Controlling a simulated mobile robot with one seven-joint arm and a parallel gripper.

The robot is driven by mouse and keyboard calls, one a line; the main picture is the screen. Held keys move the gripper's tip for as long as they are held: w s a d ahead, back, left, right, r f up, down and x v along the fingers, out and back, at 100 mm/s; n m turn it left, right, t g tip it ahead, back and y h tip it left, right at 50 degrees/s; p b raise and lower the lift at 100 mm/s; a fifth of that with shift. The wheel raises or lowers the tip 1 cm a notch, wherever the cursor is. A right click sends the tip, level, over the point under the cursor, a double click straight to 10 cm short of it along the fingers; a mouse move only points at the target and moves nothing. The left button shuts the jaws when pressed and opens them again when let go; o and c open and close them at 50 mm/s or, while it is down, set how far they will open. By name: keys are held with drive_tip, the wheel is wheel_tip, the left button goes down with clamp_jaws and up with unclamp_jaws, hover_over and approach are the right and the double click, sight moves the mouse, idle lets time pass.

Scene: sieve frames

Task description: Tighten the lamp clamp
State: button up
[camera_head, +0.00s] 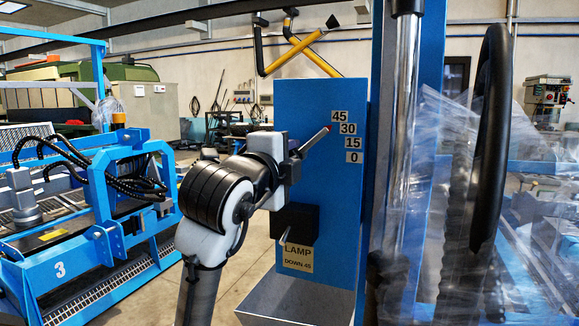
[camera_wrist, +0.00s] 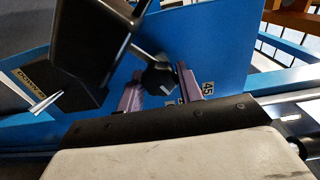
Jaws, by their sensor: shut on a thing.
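A blue panel (camera_head: 318,190) stands in the middle of the head view, with a scale of labels 45, 30, 15 and 0 (camera_head: 347,138). A pointer rod (camera_head: 314,140) slants up to the right; its red tip is beside the 30 label. In the wrist view, a dark faceted knob (camera_wrist: 158,78) sits on a short shaft from a large black block (camera_wrist: 92,38). My gripper (camera_wrist: 161,84) is shut on the knob, with one purple finger on each side. In the head view, my gripper (camera_head: 291,163) is at the panel and its fingertips are hidden.
A black box (camera_head: 296,222) with a silver rod projects from the panel below my gripper, above a "LAMP DOWN 45" sign (camera_head: 298,257). A blue column with a shiny cylinder (camera_head: 404,110) and a black steering wheel (camera_head: 492,130) stand right. A blue machine frame (camera_head: 85,220) is left.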

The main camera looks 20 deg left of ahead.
drive_tip(key=m+b, duration=0.1)
drive_tip(key=m, duration=0.4)
drive_tip(key=shift+m, duration=0.4)
idle(0.3)
drive_tip(key=o, duration=1)
